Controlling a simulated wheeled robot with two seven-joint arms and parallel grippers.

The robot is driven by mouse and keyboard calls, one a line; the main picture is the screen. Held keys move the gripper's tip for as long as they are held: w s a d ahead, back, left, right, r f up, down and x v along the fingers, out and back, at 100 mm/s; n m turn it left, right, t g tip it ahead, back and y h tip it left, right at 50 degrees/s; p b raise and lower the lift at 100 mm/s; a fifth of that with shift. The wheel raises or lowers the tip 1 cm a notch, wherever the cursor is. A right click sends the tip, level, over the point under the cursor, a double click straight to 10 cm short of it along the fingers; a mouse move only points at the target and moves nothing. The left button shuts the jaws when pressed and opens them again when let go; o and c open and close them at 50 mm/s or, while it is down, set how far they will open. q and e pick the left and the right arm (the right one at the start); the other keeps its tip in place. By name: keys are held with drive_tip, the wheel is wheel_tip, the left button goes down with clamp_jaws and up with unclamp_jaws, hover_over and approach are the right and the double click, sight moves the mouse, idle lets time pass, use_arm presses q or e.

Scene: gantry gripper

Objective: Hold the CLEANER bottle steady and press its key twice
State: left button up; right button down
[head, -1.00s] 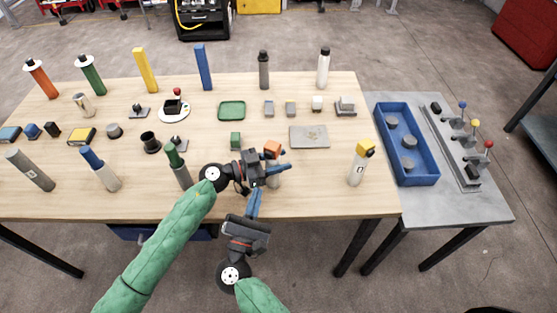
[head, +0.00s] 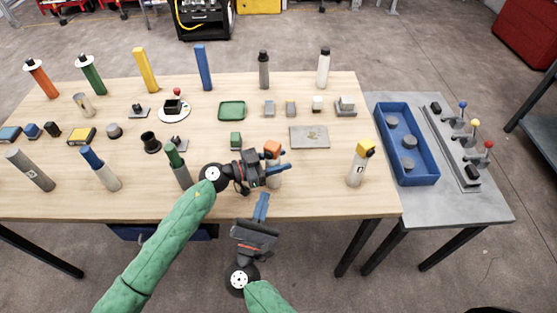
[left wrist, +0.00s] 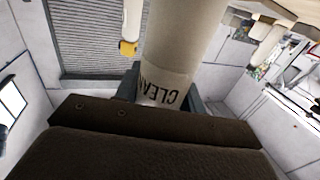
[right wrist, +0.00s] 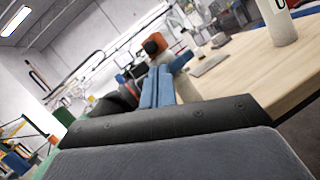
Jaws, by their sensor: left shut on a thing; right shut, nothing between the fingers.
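The CLEANER bottle has a pale body with an orange top (head: 272,148) and stands near the table's front edge. Its label shows upside down in the left wrist view, where the bottle body (left wrist: 178,55) sits between the fingers. My left gripper (head: 277,173) is shut around the bottle's body, which it partly hides. My right gripper (head: 262,205) is shut and empty, in front of the table edge and below the bottle. In the right wrist view its blue fingertips (right wrist: 157,85) lie together, with the orange top (right wrist: 158,48) behind them. The key itself is too small to make out.
A similar bottle with a yellow top (head: 357,167) stands to the right. A green-topped bottle (head: 179,166) stands left of my left gripper. The table front between the bottles is clear.

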sight(269, 156)
drive_tip(key=a+r+n+y, duration=0.35)
drive_tip(key=n+y, duration=0.75)
drive_tip(key=n, duration=0.6)
drive_tip(key=w+d, duration=0.4)
drive_tip(key=w, duration=0.4)
drive_tip(key=shift+d+r, duration=0.15)
drive_tip(key=shift+r, duration=0.05)
drive_tip(key=shift+w, duration=0.1)
idle(1.4)
drive_tip(key=shift+w+d, duration=0.2)
drive_tip(key=shift+w, duration=0.1)
drive_tip(key=shift+s, duration=0.15)
drive_tip(key=shift+s+a, duration=0.15)
drive_tip(key=shift+s, duration=0.1)
idle(0.4)
